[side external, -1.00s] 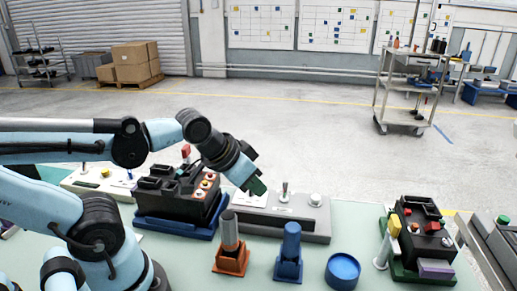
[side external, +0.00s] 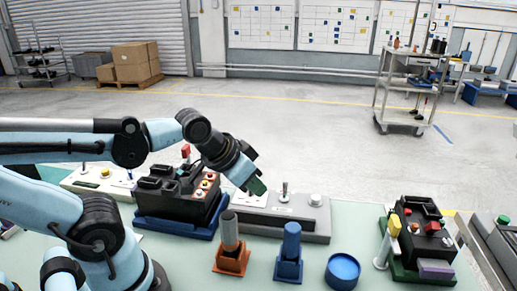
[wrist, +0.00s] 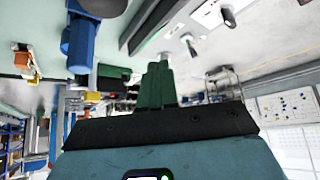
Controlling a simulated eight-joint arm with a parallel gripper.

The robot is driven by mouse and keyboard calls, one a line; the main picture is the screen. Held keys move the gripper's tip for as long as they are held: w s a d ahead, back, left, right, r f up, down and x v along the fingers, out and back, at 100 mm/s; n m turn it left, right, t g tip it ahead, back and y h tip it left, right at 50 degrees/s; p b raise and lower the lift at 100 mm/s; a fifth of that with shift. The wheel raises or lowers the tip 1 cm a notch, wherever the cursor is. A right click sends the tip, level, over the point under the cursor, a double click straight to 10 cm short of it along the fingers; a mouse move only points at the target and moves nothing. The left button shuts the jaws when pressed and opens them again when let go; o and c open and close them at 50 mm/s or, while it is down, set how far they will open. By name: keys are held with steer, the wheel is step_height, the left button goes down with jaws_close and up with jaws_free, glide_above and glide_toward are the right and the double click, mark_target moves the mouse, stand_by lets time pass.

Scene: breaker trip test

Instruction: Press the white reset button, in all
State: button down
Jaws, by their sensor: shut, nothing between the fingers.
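A white round button (side external: 316,199) sits on the right end of a long grey panel box (side external: 308,225) in the side view. A small upright metal lever (side external: 284,190) stands left of it on the same box. My gripper (side external: 258,186) has dark green fingers pressed together and empty. In the side view it appears over the left part of the grey box, left of the lever and apart from the white button; whether it touches the box cannot be told. The wrist view shows the closed green fingers (wrist: 155,85) and part of the grey box (wrist: 152,22) above them.
A black device with coloured buttons on a blue base (side external: 178,225) stands left of the grey box. An orange holder (side external: 231,259), a blue holder (side external: 288,268) and a blue round container (side external: 342,270) stand in front. Another black device (side external: 422,233) is at right.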

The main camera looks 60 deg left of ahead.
stand_by(0.6)
steer(key=r+n+t, duration=0.1)
steer(key=n+t, duration=0.1)
steer(key=n, duration=0.6)
glide_above(313, 198)
steer(key=shift+r, duration=0.15)
steer(key=shift+h, duration=0.3)
steer(key=shift+f, duration=4.45)
steer(key=shift+f, duration=0.4)
